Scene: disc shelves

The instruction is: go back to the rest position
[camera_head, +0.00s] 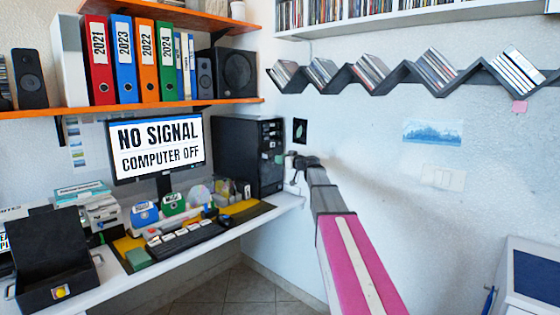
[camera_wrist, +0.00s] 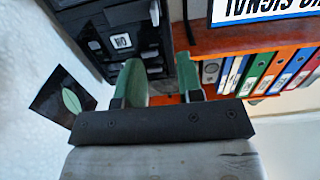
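My gripper (camera_head: 287,158) is at the far end of my pink and grey arm, which reaches forward from the lower right. It is in the air in front of the white wall, just right of the black computer tower (camera_head: 249,155). In the wrist view my gripper (camera_wrist: 158,65) shows two green fingers standing apart, with nothing held between them. The computer tower (camera_wrist: 108,38) shows behind and left of the fingers in that view. I cannot tell the exact distance from the fingers to the tower.
The white desk (camera_head: 270,213) carries a monitor (camera_head: 158,147), a keyboard (camera_head: 185,240) and a black box (camera_head: 55,265). An orange shelf (camera_head: 225,101) holds binders above. A zigzag disc shelf (camera_head: 400,75) is on the right wall. A white cabinet (camera_head: 520,250) stands lower right.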

